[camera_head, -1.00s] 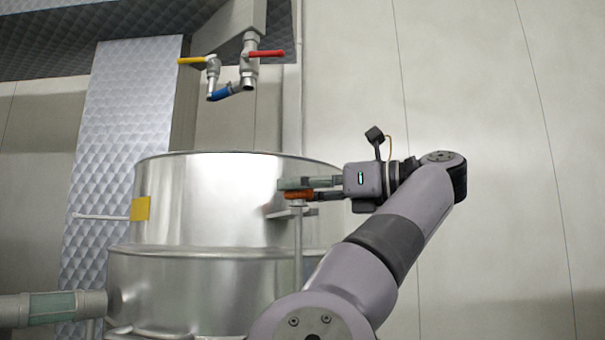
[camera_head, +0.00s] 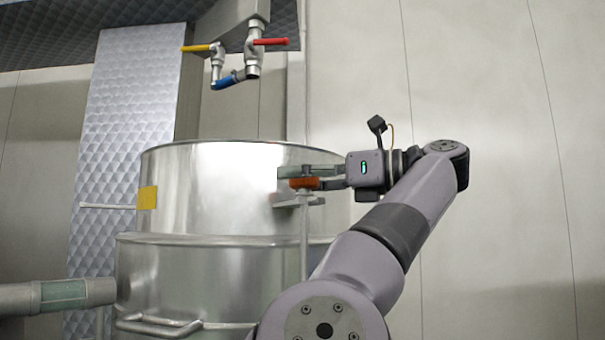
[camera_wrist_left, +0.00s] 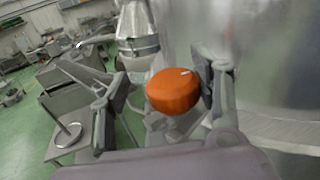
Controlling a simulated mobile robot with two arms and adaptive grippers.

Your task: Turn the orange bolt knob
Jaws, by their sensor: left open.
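The orange bolt knob (camera_head: 305,183) sits on a bracket at the right side of a large shiny steel drum (camera_head: 215,205). My left gripper (camera_head: 308,177) reaches it from the right, its jaws open. One finger shows just behind or above the knob, the other at its right. In the left wrist view the round orange knob (camera_wrist_left: 172,92) shows large between the two open fingers (camera_wrist_left: 163,97), closer to the right finger. A small pale mark is on its top near the rim. Whether a finger touches it is unclear. My right gripper is not in view.
Above the drum hang valves with a yellow handle (camera_head: 197,48), a red handle (camera_head: 271,42) and a blue handle (camera_head: 231,79). A pipe with a green section (camera_head: 64,295) is at lower left. The wall at right is clear. The wrist view shows a green floor with machinery.

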